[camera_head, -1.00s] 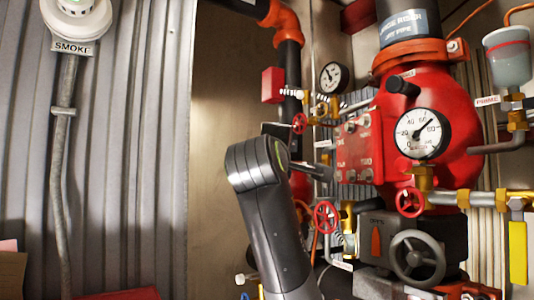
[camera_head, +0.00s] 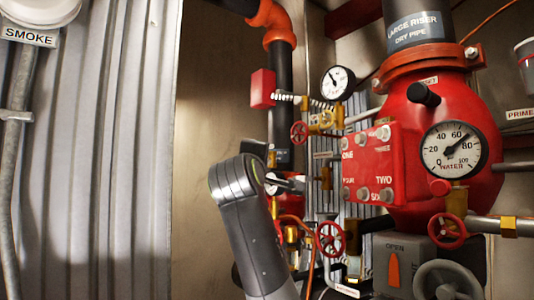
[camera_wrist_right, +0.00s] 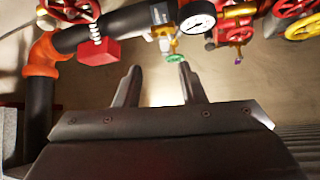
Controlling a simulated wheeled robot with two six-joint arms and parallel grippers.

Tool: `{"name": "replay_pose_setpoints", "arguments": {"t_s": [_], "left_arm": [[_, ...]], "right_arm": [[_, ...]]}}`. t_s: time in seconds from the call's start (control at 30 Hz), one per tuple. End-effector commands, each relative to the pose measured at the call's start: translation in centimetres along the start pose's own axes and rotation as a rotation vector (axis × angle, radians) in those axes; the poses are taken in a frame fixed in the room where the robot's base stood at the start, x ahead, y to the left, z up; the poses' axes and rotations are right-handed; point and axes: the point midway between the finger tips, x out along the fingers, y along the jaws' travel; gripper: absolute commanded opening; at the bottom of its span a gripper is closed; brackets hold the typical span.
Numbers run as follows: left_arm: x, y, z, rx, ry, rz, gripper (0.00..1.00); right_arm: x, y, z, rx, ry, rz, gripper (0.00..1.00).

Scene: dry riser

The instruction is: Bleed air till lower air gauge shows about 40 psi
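My right gripper (camera_wrist_right: 158,68) is open in the right wrist view. A small green knob (camera_wrist_right: 175,58) shows just beyond the fingertips, nearer the right-hand finger; I cannot tell if they touch. A white gauge (camera_wrist_right: 197,17) sits above it, its reading too small to make out. In the head view my right arm comes up from the bottom and hides part of the pipework. An upper white gauge (camera_head: 337,82) has its needle toward the upper left. A larger gauge marked WATER (camera_head: 455,150) reads roughly 70 to 80. My left gripper is not in view.
A red valve body (camera_head: 385,165) and red handwheels (camera_head: 330,238) crowd the right. A black pipe (camera_head: 283,100) with an orange elbow and a red box (camera_head: 262,88) stand beyond my arm. A corrugated wall (camera_head: 110,150) is at left.

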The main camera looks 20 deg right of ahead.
Motion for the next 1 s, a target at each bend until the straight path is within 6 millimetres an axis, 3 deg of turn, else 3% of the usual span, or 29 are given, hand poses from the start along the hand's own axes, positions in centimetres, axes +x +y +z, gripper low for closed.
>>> {"name": "replay_pose_setpoints", "arguments": {"t_s": [0.03, 0.6, 1.0], "left_arm": [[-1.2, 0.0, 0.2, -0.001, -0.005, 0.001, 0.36], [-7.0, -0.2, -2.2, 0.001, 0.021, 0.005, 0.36], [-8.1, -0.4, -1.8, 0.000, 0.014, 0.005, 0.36]], "right_arm": [[1.2, 0.4, 0.0, -0.004, -0.003, -0.006, 0.36], [10.7, 0.3, 0.0, -0.003, -0.002, -0.003, 0.36], [12.7, -0.1, 0.0, -0.001, 0.000, -0.002, 0.36]]}}
